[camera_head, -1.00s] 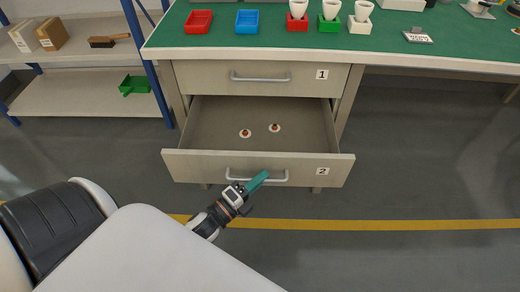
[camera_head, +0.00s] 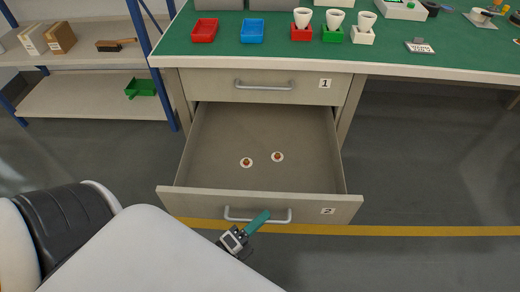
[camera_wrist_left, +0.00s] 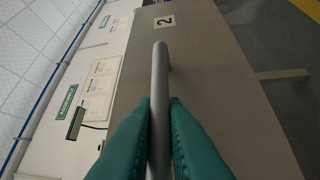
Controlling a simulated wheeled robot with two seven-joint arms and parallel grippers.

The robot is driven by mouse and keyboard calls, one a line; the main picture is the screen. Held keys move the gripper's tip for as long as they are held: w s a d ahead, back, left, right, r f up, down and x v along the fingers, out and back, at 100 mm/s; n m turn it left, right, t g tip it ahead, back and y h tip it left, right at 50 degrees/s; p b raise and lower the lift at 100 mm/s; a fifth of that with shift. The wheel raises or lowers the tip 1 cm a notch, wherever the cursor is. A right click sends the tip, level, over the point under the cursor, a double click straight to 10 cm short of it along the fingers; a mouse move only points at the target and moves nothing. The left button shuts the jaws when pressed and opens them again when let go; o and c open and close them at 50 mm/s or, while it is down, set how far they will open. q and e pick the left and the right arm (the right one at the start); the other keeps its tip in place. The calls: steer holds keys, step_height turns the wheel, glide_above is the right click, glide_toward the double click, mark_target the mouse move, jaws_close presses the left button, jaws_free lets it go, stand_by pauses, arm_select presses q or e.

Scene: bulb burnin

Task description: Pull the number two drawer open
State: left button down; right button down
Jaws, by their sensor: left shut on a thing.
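The number two drawer (camera_head: 180,203) stands well open below the shut number one drawer (camera_head: 215,84). Its front carries a "2" label and a silver bar handle (camera_head: 280,220). My left gripper (camera_head: 259,219), with green fingers, is shut on that handle near its middle. In the left wrist view the green fingers (camera_wrist_left: 160,125) close on both sides of the handle bar (camera_wrist_left: 159,80). Two small round pieces, white with brown centres, lie on the drawer floor, one on the left (camera_head: 246,162) and one on the right (camera_head: 277,157). My right gripper is not in view.
The green-topped bench (camera_head: 280,48) above holds a red tray (camera_head: 204,30), a blue tray (camera_head: 252,31) and several white cups in coloured holders. A shelf rack (camera_head: 95,104) stands at the left. The floor right of the drawer is clear.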

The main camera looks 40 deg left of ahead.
arm_select(q)
steer(key=c, duration=1.5)
jaws_free()
steer(key=v, duration=1.2)
steer(key=shift+p, duration=0.3)
